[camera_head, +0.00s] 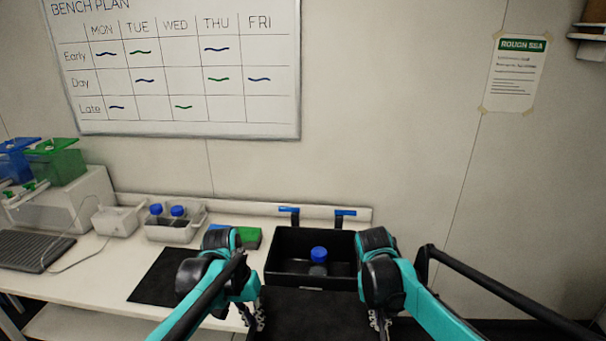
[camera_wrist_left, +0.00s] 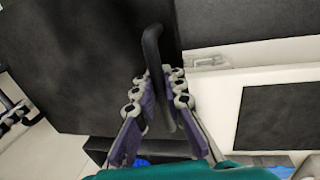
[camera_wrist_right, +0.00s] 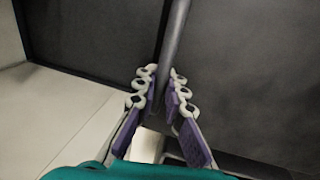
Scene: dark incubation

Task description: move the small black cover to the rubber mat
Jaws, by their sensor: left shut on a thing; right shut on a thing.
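The black cover (camera_head: 308,312) is a flat dark panel low in the head view, in front of an open black bin (camera_head: 283,268). My left gripper (camera_head: 254,320) is shut on a dark bar-like handle (camera_wrist_left: 152,48) at the cover's left side. My right gripper (camera_head: 380,320) is shut on a similar bar (camera_wrist_right: 177,35) at its right side. The cover's lower part is cut off by the frame. The rubber mat (camera_head: 150,283) lies bare on the bench to the left, partly hidden by my left arm. It also shows in the left wrist view (camera_wrist_left: 275,115).
A blue-capped bottle (camera_head: 318,256) stands in the bin. Blue and green flat items (camera_head: 250,238) lie left of it. A white tray (camera_head: 165,234) with blue-capped bottles and a grey keyboard-like pad (camera_head: 32,251) are further left. White bench surface (camera_head: 105,270) is clear beside the mat.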

